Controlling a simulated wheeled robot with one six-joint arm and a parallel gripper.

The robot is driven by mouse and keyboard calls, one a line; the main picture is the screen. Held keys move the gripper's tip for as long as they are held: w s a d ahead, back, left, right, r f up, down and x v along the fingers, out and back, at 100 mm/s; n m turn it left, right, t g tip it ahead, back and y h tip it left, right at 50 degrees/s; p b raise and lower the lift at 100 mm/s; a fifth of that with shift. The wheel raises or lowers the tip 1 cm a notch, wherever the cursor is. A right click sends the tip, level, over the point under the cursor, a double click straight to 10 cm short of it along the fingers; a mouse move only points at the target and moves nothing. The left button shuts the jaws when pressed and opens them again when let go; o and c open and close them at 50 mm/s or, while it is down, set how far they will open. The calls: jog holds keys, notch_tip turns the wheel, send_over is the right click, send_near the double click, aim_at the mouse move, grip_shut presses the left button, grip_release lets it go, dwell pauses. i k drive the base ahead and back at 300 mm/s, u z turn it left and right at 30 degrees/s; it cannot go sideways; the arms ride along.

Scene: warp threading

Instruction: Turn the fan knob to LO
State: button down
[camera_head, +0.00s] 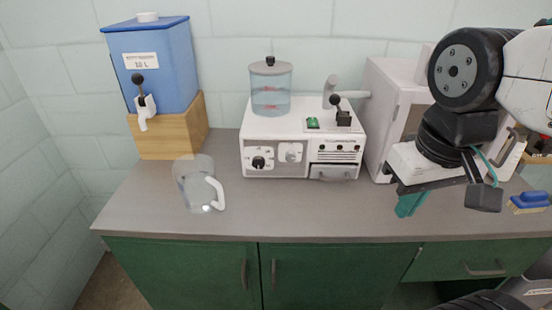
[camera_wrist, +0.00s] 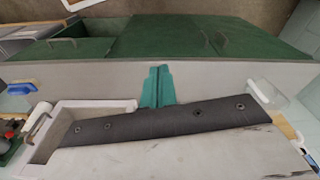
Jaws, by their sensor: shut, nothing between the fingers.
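A white machine (camera_head: 300,130) stands at the back middle of the counter in the head view. Its front has a black round knob (camera_head: 258,162) on a white dial plate and a paler round knob (camera_head: 291,152) to the right of it. The dial markings are too small to read, so I cannot tell which is the fan knob or where it points. My gripper (camera_head: 408,205) is at the right, above the counter and well apart from both knobs. Its teal fingers are shut and empty; they also show in the wrist view (camera_wrist: 157,86). Neither knob is clear in the wrist view.
A clear jug (camera_head: 198,186) stands front left of the machine. A blue dispenser (camera_head: 155,70) sits on a wooden stand (camera_head: 168,135) at the left. A white box-shaped unit (camera_head: 390,110) is right of the machine, and a blue brush (camera_head: 528,200) lies far right. The counter (camera_head: 300,212) before the machine is clear.

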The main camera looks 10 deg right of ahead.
aim_at(290, 156)
jog(key=z, duration=1.45)
jog(key=k, duration=1.3)
jog(key=u, duration=1.45)
jog(key=i, duration=0.5)
jog(key=u, duration=0.1)
